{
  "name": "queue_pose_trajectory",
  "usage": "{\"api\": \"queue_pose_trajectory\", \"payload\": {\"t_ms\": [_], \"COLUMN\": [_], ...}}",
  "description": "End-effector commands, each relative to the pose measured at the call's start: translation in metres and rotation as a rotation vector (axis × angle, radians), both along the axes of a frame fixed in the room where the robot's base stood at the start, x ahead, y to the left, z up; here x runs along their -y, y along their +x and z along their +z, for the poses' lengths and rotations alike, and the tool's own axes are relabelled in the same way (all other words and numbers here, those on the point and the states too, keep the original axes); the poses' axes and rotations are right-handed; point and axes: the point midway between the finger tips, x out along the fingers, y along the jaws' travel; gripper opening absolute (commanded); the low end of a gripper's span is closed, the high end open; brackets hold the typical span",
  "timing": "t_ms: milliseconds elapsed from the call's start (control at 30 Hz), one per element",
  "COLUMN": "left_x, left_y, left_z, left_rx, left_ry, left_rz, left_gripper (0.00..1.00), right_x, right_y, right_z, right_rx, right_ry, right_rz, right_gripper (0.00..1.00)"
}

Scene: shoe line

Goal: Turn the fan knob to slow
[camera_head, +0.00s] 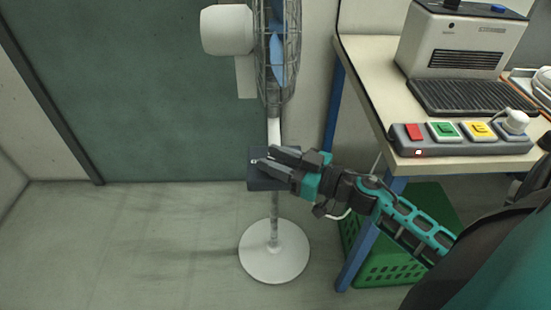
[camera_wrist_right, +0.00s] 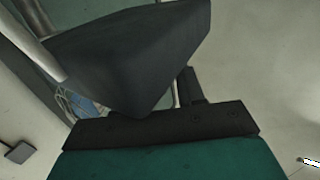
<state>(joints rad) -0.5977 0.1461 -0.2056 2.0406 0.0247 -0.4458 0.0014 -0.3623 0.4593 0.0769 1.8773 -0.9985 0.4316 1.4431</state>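The white standing fan (camera_head: 274,262) stands on the floor in the head view, with a dark control box (camera_head: 260,183) on its pole. My right gripper (camera_head: 266,157) is in front of this box, its fingertips over the upper part of the box face. The two fingers look a little apart. The knob cannot be made out, and I cannot tell whether the fingers touch or grip it. A small light mark shows on the box at the left of the fingertips. In the right wrist view a large dark shape fills the top middle. My left gripper is not in view.
At right a workbench (camera_head: 362,62) carries a button panel (camera_head: 462,149) with red, green and yellow buttons, and a grey machine (camera_head: 440,45). A green crate (camera_head: 385,270) sits under the bench. The floor left of the fan is clear.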

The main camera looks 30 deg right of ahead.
Motion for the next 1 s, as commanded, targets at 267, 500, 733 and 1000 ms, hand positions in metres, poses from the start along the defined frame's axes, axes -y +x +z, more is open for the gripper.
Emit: {"api": "queue_pose_trajectory", "payload": {"t_ms": [267, 500, 733, 1000], "left_x": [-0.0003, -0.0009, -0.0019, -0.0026], "left_y": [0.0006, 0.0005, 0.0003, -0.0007], "left_z": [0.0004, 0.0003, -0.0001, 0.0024], "left_rx": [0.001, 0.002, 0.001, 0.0], "left_ry": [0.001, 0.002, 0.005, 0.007], "left_rz": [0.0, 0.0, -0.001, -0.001], "left_gripper": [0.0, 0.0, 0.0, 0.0], "right_x": [-0.001, -0.0008, -0.0008, -0.001], "right_y": [0.0014, 0.0013, 0.0012, 0.001], "right_z": [-0.0004, -0.0003, -0.0003, 0.0009], "right_rx": [-0.001, 0.0, 0.0, -0.001], "right_ry": [0.0, 0.001, 0.001, 0.002], "right_rz": [0.0, 0.0, 0.0, -0.011], "right_gripper": [0.38, 0.18, 0.0, 0.0]}}
